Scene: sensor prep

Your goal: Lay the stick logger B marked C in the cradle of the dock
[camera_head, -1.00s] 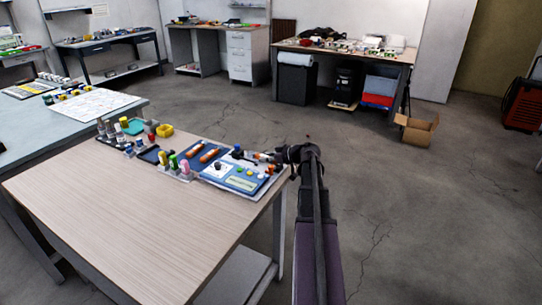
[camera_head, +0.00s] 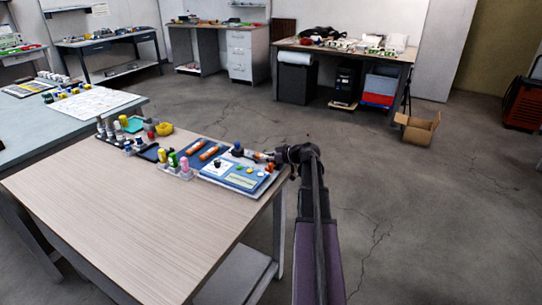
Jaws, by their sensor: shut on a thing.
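The dock (camera_head: 232,178) is a blue and white panel with a pale label plate, a dark knob and yellow-green parts, at the right end of the wooden table. My gripper (camera_head: 268,158) is at the dock's far right corner, low over it, shut on a small stick with some orange on it, the stick logger (camera_head: 262,156). Its marking is too small to read, and my gripper hides part of it. I cannot tell whether it touches the dock. Two more orange sticks (camera_head: 210,152) lie in a blue tray left of the dock.
Coloured bottles (camera_head: 174,163) stand in a rack close left of the dock. A yellow bin (camera_head: 164,129) and more small items line the back edge. The front of the wooden table (camera_head: 120,215) is clear. The table's right edge is close beside my arm.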

